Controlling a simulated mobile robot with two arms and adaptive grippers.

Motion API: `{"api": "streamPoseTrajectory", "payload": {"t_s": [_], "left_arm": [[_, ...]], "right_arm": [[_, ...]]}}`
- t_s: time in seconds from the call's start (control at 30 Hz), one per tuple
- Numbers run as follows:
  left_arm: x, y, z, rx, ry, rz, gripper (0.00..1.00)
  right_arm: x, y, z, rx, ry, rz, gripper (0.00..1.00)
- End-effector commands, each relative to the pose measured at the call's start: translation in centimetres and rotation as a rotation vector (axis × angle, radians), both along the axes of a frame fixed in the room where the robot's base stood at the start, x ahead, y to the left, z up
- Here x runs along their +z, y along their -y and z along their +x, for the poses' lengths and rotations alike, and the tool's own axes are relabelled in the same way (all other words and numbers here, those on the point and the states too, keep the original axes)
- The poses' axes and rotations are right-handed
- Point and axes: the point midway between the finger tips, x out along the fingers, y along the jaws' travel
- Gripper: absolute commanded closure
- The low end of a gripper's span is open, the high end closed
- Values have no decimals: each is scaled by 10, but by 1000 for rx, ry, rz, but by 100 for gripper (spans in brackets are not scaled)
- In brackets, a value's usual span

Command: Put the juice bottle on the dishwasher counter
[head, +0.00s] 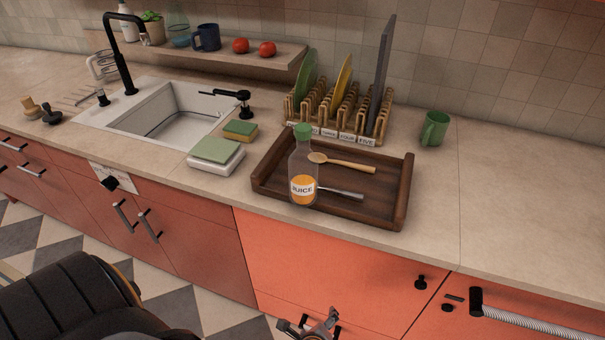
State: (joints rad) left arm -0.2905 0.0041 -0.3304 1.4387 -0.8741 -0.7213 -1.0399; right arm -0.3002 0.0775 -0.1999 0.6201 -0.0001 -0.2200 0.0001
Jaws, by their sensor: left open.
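The juice bottle (303,168) is clear, with a green cap, a white JUICE label and orange liquid low inside. It stands upright at the front of the dark wooden tray (408,190) and covers part of its front wall; whether its base is inside the tray I cannot tell. The beige counter (500,200) runs under the tray and on to the right. No marking shows which part is the dishwasher counter. My left gripper (312,322) is open and empty at the bottom edge, low in front of the orange cabinet fronts, well below the bottle. My right gripper is not in view.
A wooden spoon (345,163) and a metal-ended utensil (340,193) lie in the tray. A plate rack (335,118) stands behind it; a green mug (434,129) stands to its right. Sponges (216,150) and the sink (165,115) are left. The right counter is clear.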

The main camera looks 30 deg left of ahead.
Motion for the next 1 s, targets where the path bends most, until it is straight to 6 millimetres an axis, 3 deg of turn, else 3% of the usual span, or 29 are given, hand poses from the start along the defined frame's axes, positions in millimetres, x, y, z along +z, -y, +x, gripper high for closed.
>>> {"api": "streamPoseTrajectory", "payload": {"t_s": [0.03,0.1,0.2,0.3,0.4,0.5,0.6,1.0], "left_arm": [[51,0,27,-74,66,138,12],[119,-6,52,-144,137,351,12],[216,-20,69,-166,202,638,12],[295,-37,67,-127,222,860,12],[348,-50,56,-73,215,1002,12],[375,-59,48,-37,201,1077,12],[385,-66,51,-24,195,1103,12],[385,-114,102,-26,195,1104,12]], "right_arm": [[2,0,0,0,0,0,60],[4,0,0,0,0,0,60],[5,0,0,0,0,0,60],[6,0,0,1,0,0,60],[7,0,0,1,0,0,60],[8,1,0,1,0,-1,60],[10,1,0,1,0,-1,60],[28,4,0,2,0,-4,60]]}}
